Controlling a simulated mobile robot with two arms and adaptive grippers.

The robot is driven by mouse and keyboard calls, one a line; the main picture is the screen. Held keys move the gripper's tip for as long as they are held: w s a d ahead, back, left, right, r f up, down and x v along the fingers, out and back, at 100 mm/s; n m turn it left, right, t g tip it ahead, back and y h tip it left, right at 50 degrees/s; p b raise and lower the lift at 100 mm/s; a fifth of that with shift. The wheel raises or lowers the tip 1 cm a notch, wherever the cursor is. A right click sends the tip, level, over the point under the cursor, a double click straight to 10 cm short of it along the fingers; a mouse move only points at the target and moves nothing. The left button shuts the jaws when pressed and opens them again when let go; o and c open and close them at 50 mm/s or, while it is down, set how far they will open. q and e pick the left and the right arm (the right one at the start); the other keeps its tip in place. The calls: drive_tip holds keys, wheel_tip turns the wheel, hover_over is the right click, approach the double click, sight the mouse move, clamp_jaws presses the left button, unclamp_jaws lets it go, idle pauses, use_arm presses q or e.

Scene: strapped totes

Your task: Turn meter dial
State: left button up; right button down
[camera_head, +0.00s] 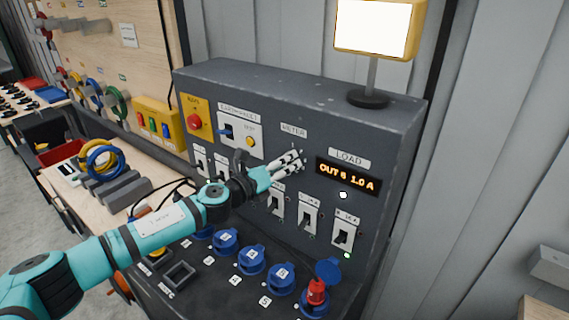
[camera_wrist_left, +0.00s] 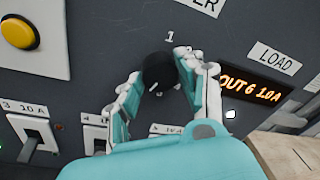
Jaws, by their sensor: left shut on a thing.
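The meter dial (camera_wrist_left: 158,70) is a round black knob on the dark grey panel (camera_head: 300,100), with a "1" printed above it in the left wrist view. A small white mark shows near the knob's lower left. My left gripper (camera_head: 297,160) reaches the panel under the "METER" label (camera_head: 293,130). In the left wrist view its fingers (camera_wrist_left: 158,82) close around the dial from both sides. In the head view the gripper hides the dial. The LOAD display (camera_head: 347,177) reads "OUT 6 1.0 A" in orange. My right gripper is out of view.
Breaker switches (camera_head: 307,217) line the panel below the dial. Blue sockets (camera_head: 252,260) sit on the sloped front, one holding a red plug (camera_head: 317,291). A yellow button (camera_head: 250,142) and a red emergency knob (camera_head: 194,121) are to the left. A lit lamp (camera_head: 372,28) stands on top.

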use_arm(q)
drive_tip(key=o, duration=1.2)
drive_tip(key=shift+f, duration=0.15)
drive_tip(key=shift+c, duration=0.2)
drive_tip(key=v, duration=1.2)
